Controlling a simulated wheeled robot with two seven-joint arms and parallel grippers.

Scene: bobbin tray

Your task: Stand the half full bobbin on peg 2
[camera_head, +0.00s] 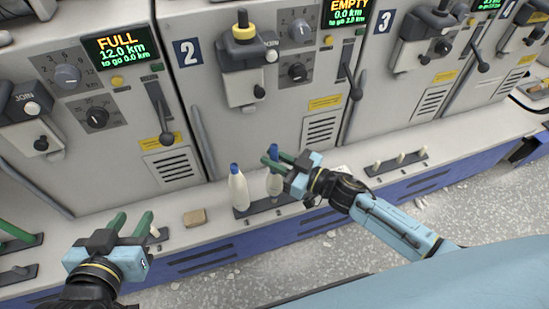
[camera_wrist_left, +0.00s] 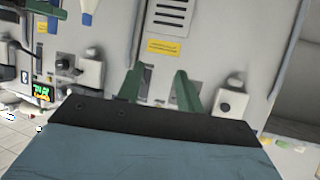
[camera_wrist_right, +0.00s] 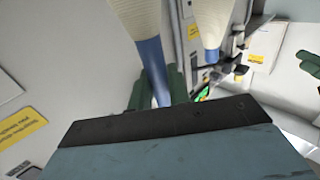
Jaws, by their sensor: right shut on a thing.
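My right gripper (camera_head: 272,159) is shut on the blue top of a cream bobbin (camera_head: 275,184), held upright over the right part of a dark peg rail (camera_head: 265,206). I cannot tell whether its foot touches the rail. In the right wrist view the held bobbin (camera_wrist_right: 140,15) has its blue end between the green fingers (camera_wrist_right: 157,90). A second cream bobbin (camera_head: 238,190) with a blue top stands on the left of that rail; it also shows in the right wrist view (camera_wrist_right: 208,22). My left gripper (camera_head: 130,222) is open and empty at the lower left.
Grey machine units stand behind the ledge, one with a number 2 plate (camera_head: 187,53). One display (camera_head: 121,47) reads FULL, another (camera_head: 348,12) EMPTY. A brown block (camera_head: 194,217) lies on the ledge. A rail with short cream pegs (camera_head: 397,162) is at right.

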